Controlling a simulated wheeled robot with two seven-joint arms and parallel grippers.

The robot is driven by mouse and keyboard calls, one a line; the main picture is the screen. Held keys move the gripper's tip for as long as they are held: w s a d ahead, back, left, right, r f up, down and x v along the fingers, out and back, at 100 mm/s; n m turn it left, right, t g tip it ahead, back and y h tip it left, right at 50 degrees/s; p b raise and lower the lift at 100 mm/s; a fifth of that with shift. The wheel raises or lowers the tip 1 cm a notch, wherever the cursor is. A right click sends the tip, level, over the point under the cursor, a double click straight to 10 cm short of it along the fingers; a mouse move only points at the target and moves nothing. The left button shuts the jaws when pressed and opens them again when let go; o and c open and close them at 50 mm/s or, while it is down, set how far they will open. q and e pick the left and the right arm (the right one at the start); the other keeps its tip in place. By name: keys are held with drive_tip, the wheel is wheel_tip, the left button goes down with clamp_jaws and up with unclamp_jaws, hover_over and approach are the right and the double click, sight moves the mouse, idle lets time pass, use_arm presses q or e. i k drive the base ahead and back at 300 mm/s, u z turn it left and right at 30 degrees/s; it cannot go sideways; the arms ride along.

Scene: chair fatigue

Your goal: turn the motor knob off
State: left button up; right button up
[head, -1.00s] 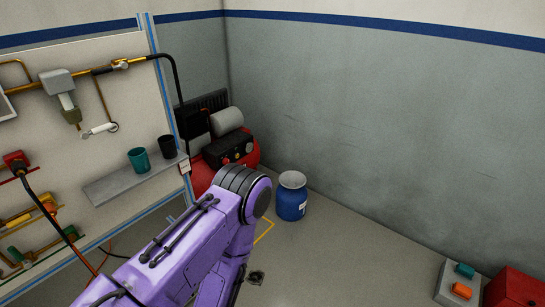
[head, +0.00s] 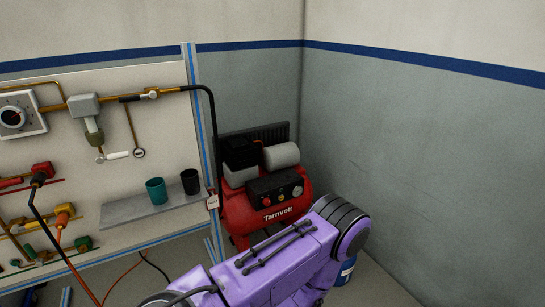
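A red air compressor (head: 265,190) marked "Tarnvolt" stands on the floor in the corner, right of the panel wall. A white box with a round black dial knob (head: 13,117) hangs at the far left of the panel wall. One of my purple arms crosses the lower middle, in front of the compressor's lower right. Neither gripper is in view.
A shelf (head: 150,208) on the panel wall holds a teal cup (head: 156,190) and a dark cup (head: 190,181). Pipes, valves and hanging cables fill the panel. A blue container (head: 346,271) is partly hidden behind my arm. Grey floor shows at lower right.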

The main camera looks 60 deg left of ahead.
sight(267, 201)
drive_tip(key=u, duration=0.5)
drive_tip(key=i, duration=0.85)
drive_tip(key=u, duration=1.05)
drive_tip(key=i, duration=0.25)
drive_tip(key=u, duration=0.15)
